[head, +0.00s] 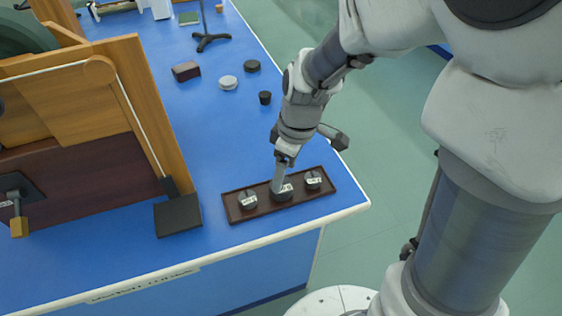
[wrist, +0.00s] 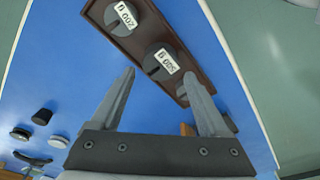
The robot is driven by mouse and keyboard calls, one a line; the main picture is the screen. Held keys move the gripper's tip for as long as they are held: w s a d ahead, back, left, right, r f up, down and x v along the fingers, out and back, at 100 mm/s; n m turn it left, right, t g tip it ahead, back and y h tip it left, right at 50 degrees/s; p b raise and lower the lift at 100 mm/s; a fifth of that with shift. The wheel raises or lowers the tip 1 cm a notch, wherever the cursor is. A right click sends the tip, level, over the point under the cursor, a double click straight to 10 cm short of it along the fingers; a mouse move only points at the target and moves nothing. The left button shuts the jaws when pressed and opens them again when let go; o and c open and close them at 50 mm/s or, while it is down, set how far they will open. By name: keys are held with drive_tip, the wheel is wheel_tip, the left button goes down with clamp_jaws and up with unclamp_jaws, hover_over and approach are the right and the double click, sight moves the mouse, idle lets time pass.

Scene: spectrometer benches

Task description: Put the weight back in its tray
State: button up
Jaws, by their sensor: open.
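The tray (head: 234,213) is a long dark brown tray near the bench's right corner; its edge also shows in the wrist view (wrist: 205,68). Three grey slotted weights with white labels sit along it: a left one (head: 248,200), a middle one (head: 285,195) and a right one (head: 313,181). In the wrist view I read a 200 g weight (wrist: 124,15) and a 500 g weight (wrist: 161,63); a third (wrist: 229,122) is partly hidden behind a finger. My gripper (head: 277,188) is open and empty, fingers close above the middle weight; in the wrist view (wrist: 160,74) the 500 g weight lies just beyond the fingertips.
A dark box (head: 186,71), a white disc (head: 228,83), a black disc (head: 252,66) and a small black cup-like piece (head: 265,98) stand farther back. A wooden instrument (head: 95,110) and a black block (head: 178,215) are left of the tray. The blue bench between is clear.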

sight(289, 187)
drive_tip(key=s+d+r+m+t, duration=0.2)
drive_tip(key=s+d+r+m, duration=0.3)
drive_tip(key=r, duration=0.3)
drive_tip(key=s+d+r+m+t+h+p, duration=0.1)
drive_tip(key=s+d+r+m+t, duration=0.1)
drive_tip(key=s+d+r+m, duration=0.2)
drive_tip(key=s+r+m, duration=0.3)
drive_tip(key=r, duration=0.2)
drive_tip(key=shift+d+r+t+h, duration=0.2)
drive_tip(key=shift+d+t+h, duration=0.1)
drive_tip(key=shift+d+t, duration=0.1)
wheel_tip(289, 187, up, 10)
drive_tip(key=p, duration=1)
drive_tip(key=shift+p, duration=0.3)
drive_tip(key=shift+r, duration=0.1)
